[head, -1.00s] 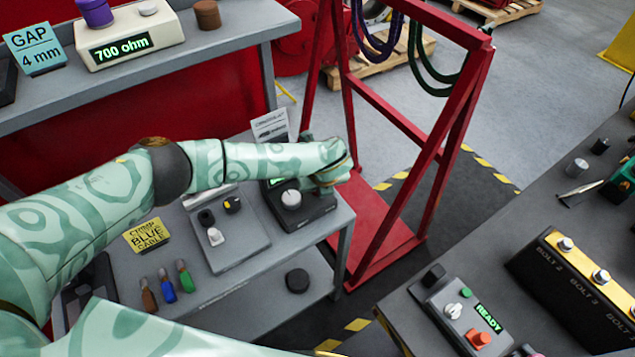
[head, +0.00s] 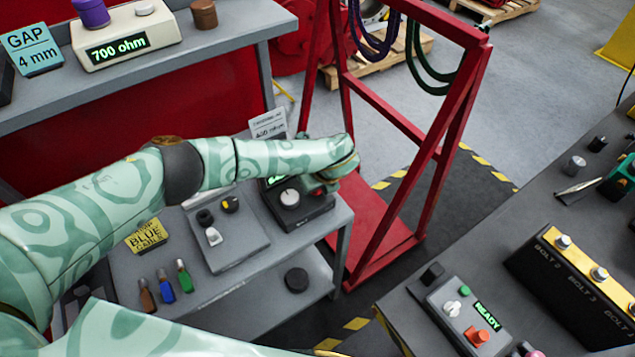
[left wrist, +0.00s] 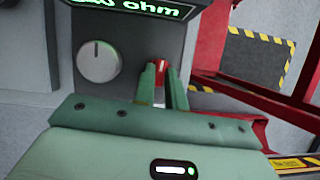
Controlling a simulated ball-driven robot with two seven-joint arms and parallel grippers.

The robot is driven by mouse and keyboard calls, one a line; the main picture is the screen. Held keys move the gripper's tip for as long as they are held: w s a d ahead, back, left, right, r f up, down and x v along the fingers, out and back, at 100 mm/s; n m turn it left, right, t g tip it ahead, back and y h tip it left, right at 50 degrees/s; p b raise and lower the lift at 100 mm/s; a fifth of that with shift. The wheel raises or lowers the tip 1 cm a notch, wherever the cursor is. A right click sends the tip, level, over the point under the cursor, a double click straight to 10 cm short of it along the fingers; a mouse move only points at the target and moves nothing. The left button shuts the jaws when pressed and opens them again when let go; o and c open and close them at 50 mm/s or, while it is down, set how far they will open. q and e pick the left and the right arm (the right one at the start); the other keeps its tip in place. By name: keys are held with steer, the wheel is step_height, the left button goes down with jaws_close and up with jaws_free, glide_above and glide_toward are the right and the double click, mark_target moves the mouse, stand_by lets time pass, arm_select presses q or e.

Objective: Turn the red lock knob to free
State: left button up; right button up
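The red lock knob (left wrist: 160,68) is on the front of a dark box (left wrist: 120,58) with a green ohm display, right of a pale round dial (left wrist: 99,61). A light mark shows on the knob, but its setting is too small to read. In the left wrist view my left gripper (left wrist: 161,80) has one finger on each side of the red knob, with the knob filling the narrow gap. In the head view the gripper (head: 328,180) covers most of the knob; the dial (head: 290,198) shows beside it. My right gripper is not in view.
A grey panel (head: 232,247) with small switches lies left of the box. A red frame (head: 447,160) with hanging cables stands close to the right. A grey bench (head: 420,318) with a READY panel is at lower right.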

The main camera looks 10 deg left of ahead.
arm_select(q)
steer(key=o, duration=0.4)
steer(key=shift+c, duration=0.2)
steer(key=p+v, duration=0.2)
steer(key=v, duration=1.4)
steer(key=shift+r, duration=0.2)
steer(key=shift+w+f, duration=0.1)
